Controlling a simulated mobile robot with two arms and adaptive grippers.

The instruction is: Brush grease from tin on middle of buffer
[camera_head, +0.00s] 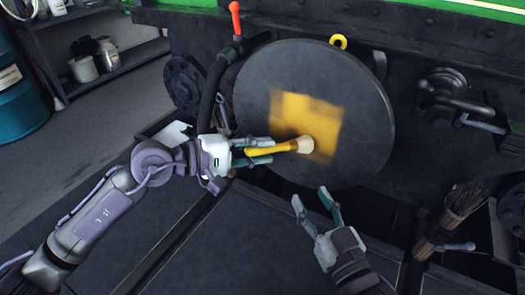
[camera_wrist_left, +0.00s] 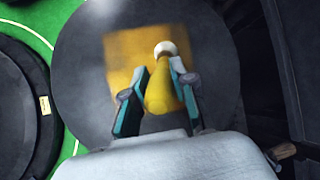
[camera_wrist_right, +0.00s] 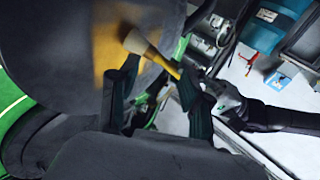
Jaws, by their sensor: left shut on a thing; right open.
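The round dark buffer (camera_head: 355,110) faces me in the middle of the head view. A yellow grease patch (camera_head: 290,112) covers its middle. My left gripper (camera_head: 262,150) is shut on the yellow handle of a brush (camera_head: 270,149). The brush's pale bristle head (camera_head: 305,145) lies over the lower part of the patch; in the left wrist view the bristles (camera_wrist_left: 165,48) also overlap the patch. I cannot tell whether they touch it. My right gripper (camera_head: 316,205) is open and empty below the buffer. The grease tin cannot be made out with certainty.
A red-tipped hose (camera_head: 236,20) hangs left of the buffer. A yellow ring (camera_head: 338,41) is at its top. A bundle of twigs or bristles (camera_head: 462,205) stands at the right. A shelf with pots (camera_head: 85,68) and a blue drum (camera_head: 18,105) are at the far left.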

